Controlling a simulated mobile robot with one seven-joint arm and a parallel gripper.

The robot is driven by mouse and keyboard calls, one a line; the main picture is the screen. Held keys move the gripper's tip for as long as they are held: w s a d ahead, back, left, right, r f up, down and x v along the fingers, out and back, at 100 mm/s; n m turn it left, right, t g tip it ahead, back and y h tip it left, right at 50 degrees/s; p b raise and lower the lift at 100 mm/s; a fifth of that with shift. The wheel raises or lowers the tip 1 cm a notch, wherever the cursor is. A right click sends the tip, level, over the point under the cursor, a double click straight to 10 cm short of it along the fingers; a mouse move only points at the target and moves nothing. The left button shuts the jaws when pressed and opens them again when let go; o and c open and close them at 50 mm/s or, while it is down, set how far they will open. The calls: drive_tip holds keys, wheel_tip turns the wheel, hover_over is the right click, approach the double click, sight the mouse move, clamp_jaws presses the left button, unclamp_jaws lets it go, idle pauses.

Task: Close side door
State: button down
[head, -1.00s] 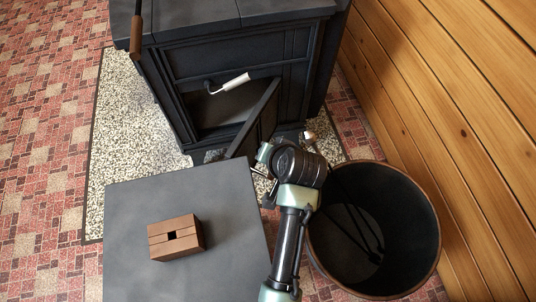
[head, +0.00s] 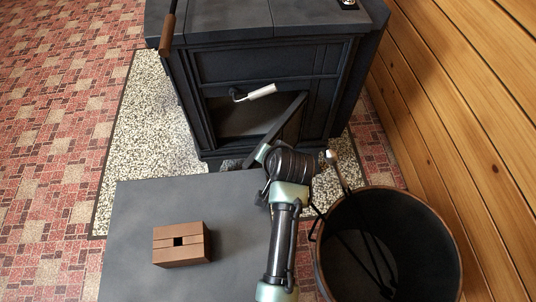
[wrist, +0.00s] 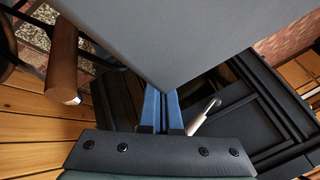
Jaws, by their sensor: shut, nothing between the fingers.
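The dark stove (head: 262,68) stands at the back of the head view with an opening in its front. A dark door leaf (head: 283,122) stands ajar at the right of that opening, angled out toward me. A white handle (head: 262,92) shows in front of the opening, and also in the wrist view (wrist: 203,117). My arm reaches up to the leaf's lower end; my gripper is hidden behind my wrist in the head view. In the wrist view my gripper's blue fingers (wrist: 161,108) are together and empty. Whether they touch the leaf cannot be told.
A grey slab (head: 140,225) bearing a brown wooden block (head: 180,244) lies left of my arm; its corner likely fills the top of the wrist view. A dark bucket (head: 388,195) with tools stands right of my arm, near the plank wall (head: 470,120). Patterned floor lies left.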

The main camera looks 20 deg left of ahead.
drive_tip(key=w+a+m+h+b, duration=0.2)
drive_tip(key=w+a+b, duration=0.3)
drive_tip(key=a, duration=0.3)
drive_tip(key=w+a+m+t+h+b, duration=0.1)
drive_tip(key=w+a+m+h+b, duration=0.1)
drive_tip(key=w+a+m+b, duration=0.3)
drive_tip(key=shift+w+a+h, duration=0.3)
drive_tip(key=shift+w+a, duration=0.3)
drive_tip(key=shift+a, duration=1.15)
